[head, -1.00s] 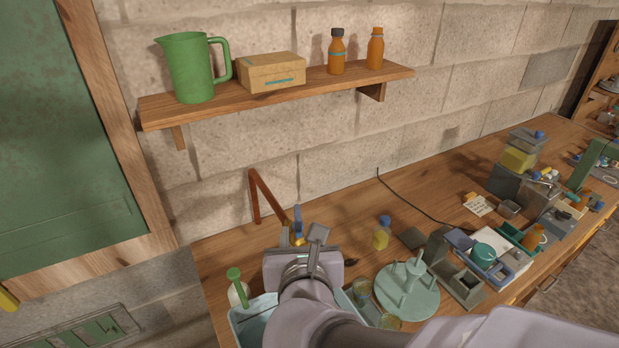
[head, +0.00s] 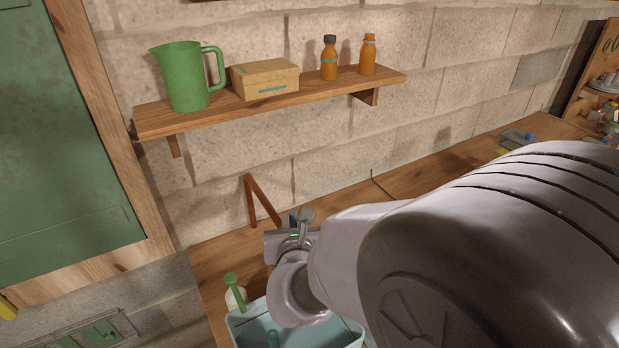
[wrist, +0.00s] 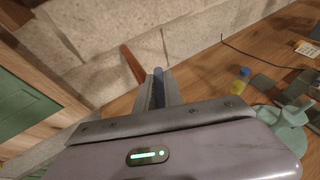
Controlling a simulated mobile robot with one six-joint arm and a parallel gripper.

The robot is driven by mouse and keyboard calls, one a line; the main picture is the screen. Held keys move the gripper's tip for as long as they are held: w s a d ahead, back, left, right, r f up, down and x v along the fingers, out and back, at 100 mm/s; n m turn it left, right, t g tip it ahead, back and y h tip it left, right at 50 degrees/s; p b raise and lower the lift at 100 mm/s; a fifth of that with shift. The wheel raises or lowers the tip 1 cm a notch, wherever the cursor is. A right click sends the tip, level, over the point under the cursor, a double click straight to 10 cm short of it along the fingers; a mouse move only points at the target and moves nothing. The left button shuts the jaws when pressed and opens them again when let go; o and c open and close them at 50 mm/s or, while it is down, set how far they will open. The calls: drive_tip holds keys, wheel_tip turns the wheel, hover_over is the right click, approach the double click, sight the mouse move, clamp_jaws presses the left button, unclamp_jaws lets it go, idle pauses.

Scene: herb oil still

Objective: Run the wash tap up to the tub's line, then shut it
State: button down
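The wash tap's copper-brown pipe (head: 262,203) rises from the bench by the wall and bends down to the right. Its blue lever shows in the wrist view (wrist: 158,87), with a grey finger close against each side. My gripper (head: 297,219) appears shut on this lever, its fingers hiding part of it. The pale blue tub (head: 242,325) stands below at the bench's left end. My wrist covers part of the tub, and the line and water level cannot be made out. No running stream is visible.
A green-handled brush (head: 233,285) in a white holder stands behind the tub's left corner. The shelf (head: 210,117) above carries a green jug, a box and two orange bottles. My arm hides most of the bench to the right. A yellow bottle (wrist: 240,80) and a pale green stand (wrist: 285,118) are there.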

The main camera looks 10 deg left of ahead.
idle(0.4)
drive_tip(key=m+h+p, duration=0.2)
drive_tip(key=m+h, duration=0.1)
drive_tip(key=shift+a+r+h, duration=0.1)
drive_tip(key=shift+r+h, duration=0.05)
drive_tip(key=shift+h, duration=0.25)
drive_tip(key=m+h+p, duration=0.3)
drive_tip(key=h, duration=0.1)
drive_tip(key=shift+m, duration=0.4)
drive_tip(key=m+g+h+p, duration=0.3)
drive_tip(key=m+h+p, duration=0.1)
drive_tip(key=p, duration=0.1)
drive_tip(key=shift+m+g+h+p, duration=0.95)
drive_tip(key=shift+m+p, duration=0.25)
drive_tip(key=shift+p, duration=0.15)
drive_tip(key=shift+m+g+h, duration=0.25)
drive_tip(key=shift+m, duration=0.05)
drive_tip(key=c, duration=1.5)
unclamp_jaws()
drive_tip(key=shift+o, duration=0.2)
